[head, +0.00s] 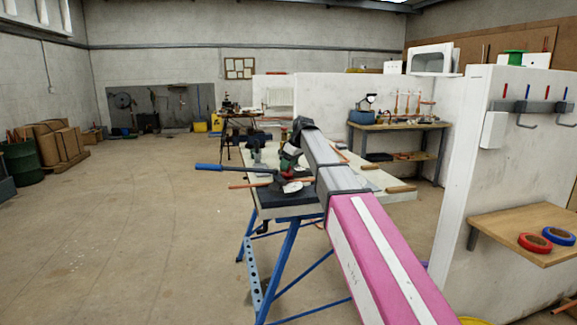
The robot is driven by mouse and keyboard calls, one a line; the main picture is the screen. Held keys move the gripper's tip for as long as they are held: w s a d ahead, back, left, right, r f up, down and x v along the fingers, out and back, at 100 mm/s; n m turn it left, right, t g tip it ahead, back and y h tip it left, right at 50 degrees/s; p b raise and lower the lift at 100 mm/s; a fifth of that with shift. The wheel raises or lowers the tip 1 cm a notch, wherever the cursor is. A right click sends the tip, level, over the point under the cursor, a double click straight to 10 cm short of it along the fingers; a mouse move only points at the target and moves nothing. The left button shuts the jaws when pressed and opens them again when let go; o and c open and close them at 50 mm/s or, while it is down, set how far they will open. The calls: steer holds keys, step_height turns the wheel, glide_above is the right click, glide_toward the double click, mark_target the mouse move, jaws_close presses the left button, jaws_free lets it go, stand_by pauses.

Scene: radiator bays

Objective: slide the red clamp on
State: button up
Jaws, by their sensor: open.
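My arm reaches out over the folding workbench (390,181). My gripper (290,165) is at its far end, low over the bench's left part and open; its fingers are small and partly lost against the tools there. A tool with a long blue handle (221,168) and a pale disc (292,187) lies right by it, on a dark block (287,197). I cannot make out a red clamp for certain. A red ring (534,243) lies flat on the wooden wall shelf (520,224) at the right, far from my gripper, beside a blue ring (559,236).
Copper pipe (249,185) and wooden-looking pieces (400,189) lie on the bench. A white partition (462,170) with hooks stands close on the right. A second bench (398,127) is behind. Cardboard boxes (60,143) stand far left. The floor at left is clear.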

mark_target(287, 175)
steer(key=shift+a+f, duration=0.1)
steer(key=shift+f, duration=0.2)
jaws_close()
steer(key=shift+s+d, duration=0.25)
steer(key=shift+s, duration=0.6)
steer(key=shift+s+d, duration=0.2)
steer(key=shift+s, duration=0.6)
jaws_free()
steer(key=v, duration=1.1)
steer(key=shift+f, duration=0.1)
